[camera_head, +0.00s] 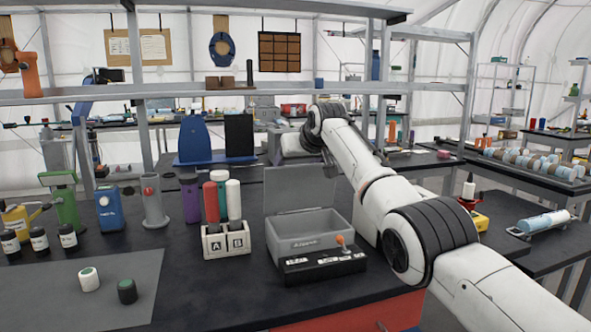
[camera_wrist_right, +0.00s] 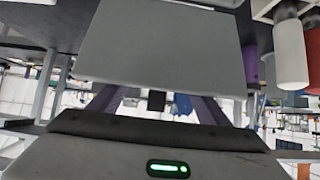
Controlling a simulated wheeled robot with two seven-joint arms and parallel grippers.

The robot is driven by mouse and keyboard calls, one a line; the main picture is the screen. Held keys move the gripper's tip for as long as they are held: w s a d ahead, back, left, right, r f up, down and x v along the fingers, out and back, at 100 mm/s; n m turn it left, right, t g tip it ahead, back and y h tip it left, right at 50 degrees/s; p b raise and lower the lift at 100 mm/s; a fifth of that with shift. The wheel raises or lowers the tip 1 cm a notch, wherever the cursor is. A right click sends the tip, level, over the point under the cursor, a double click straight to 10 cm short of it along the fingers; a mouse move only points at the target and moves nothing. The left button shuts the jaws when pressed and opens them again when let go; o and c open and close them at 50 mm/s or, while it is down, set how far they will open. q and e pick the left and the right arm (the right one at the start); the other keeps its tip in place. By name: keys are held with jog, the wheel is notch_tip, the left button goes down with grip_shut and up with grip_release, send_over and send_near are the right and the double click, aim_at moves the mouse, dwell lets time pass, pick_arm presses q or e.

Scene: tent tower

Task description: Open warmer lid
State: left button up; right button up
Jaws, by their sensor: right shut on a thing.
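The warmer (camera_head: 308,235) is an open grey box with a black front panel and an orange-tipped lever, on the dark bench. Its grey lid (camera_head: 299,192) stands raised, nearly upright, at the back of the box. In the right wrist view the lid (camera_wrist_right: 160,50) fills the upper middle. The exact contact is partly hidden. My left gripper is not in view.
A rack marked A and B (camera_head: 226,242) with red, green and white tubes stands close left of the warmer. A grey mat (camera_head: 110,290) with two small jars lies at front left. A shelf beam (camera_head: 240,93) crosses above the bench.

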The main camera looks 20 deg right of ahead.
jog(key=shift+s+d+f, duration=0.15)
jog(key=shift+f, duration=0.55)
jog(key=o, duration=1.2)
jog(key=shift+o, duration=0.2)
jog(key=shift+r, duration=0.3)
jog(key=shift+s+r+b, duration=0.35)
jog(key=shift+s+b, duration=0.2)
jog(key=shift+b, duration=0.5)
jog(key=b+v, duration=0.2)
jog(key=v, duration=0.6)
jog(key=shift+s+r, duration=0.2)
jog(key=shift+r, duration=0.05)
